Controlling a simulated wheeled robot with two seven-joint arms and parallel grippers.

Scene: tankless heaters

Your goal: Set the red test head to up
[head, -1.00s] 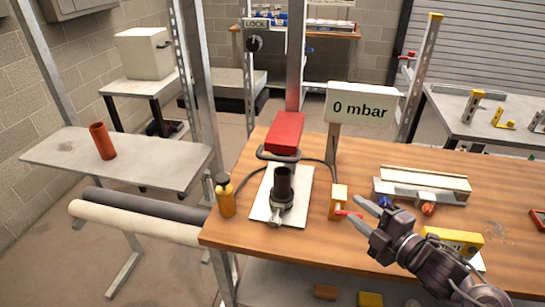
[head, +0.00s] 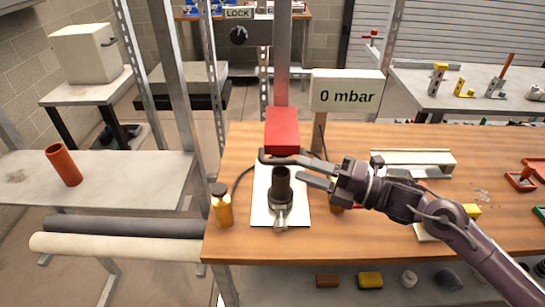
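The red test head (head: 282,128) is a red block on a metal post at the back of the wooden bench (head: 240,160). It is raised above a dark cylinder (head: 282,183) that stands upright in a metal fitting on a white plate (head: 263,207). My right gripper (head: 281,167) reaches in from the right with its fingers apart. One finger is along the lower edge of the red head, where the dark handle shows in the earlier view; the other is lower, near the cylinder. I cannot tell whether it touches the handle. My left gripper is out of view.
A sign (head: 346,91) reading "0 mbar" stands behind the bench's middle. A metal rail fixture (head: 415,160) lies to the right. An orange tube (head: 64,166) stands on the left side table.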

